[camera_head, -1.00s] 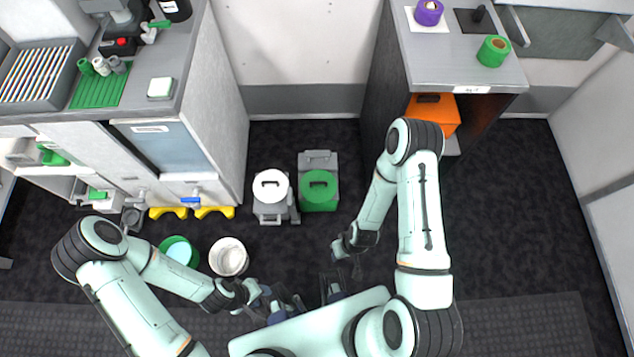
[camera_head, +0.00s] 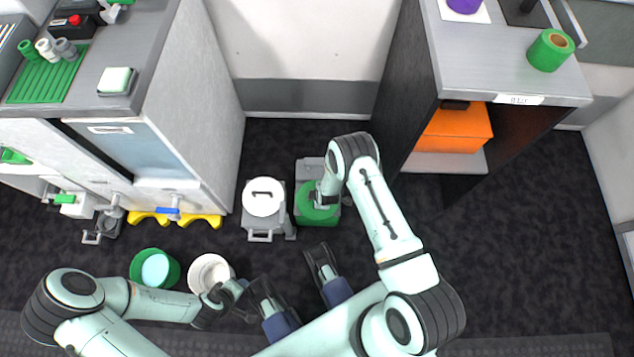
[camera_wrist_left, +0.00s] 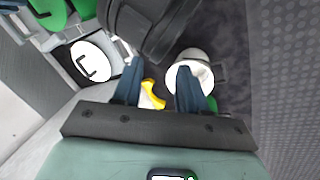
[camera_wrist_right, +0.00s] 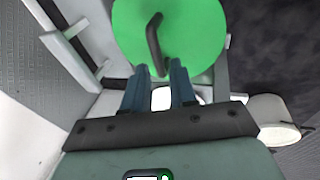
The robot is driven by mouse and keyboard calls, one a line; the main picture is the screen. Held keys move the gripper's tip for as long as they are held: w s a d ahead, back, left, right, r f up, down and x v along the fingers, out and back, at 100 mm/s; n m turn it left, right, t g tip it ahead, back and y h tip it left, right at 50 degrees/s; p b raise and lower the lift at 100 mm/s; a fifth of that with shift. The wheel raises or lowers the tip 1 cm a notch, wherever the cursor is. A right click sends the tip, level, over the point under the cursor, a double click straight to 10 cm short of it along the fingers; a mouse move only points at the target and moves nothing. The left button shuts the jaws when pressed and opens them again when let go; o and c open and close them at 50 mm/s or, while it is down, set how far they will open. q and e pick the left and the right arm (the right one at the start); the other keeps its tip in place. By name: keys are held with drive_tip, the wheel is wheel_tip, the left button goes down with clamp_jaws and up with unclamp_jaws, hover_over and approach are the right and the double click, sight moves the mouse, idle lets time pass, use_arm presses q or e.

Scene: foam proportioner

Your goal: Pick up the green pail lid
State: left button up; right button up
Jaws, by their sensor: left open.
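The green pail lid (camera_head: 307,216) is a round disc with a black bar handle. My left gripper (camera_wrist_left: 158,70) is open and empty, away from the lid.
An open white pail (camera_head: 209,272) and a green pail (camera_head: 140,266) are at lower left. An orange box (camera_head: 455,130) is on the right shelf. Floor at right is clear.

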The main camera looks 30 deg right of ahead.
sight(305, 205)
drive_tip(key=x, duration=0.1)
drive_tip(key=b+x, duration=0.1)
drive_tip(key=x, duration=0.1)
drive_tip(key=b+x, duration=0.1)
drive_tip(key=x, duration=0.1)
drive_tip(key=shift+d, duration=0.25)
drive_tip(key=shift+w+f, duration=0.2)
drive_tip(key=shift+f, duration=0.2)
use_arm(q)
drive_tip(key=shift+t+y, duration=0.3)
drive_tip(key=shift+t, duration=0.3)
drive_tip(key=w, duration=0.1)
drive_tip(key=w+a+f, duration=0.2)
drive_tip(key=w, duration=0.1)
drive_tip(key=shift+f, duration=0.25)
drive_tip(key=shift+s, duration=0.1)
use_arm(e)
clamp_jaws()
drive_tip(key=shift+r, duration=0.1)
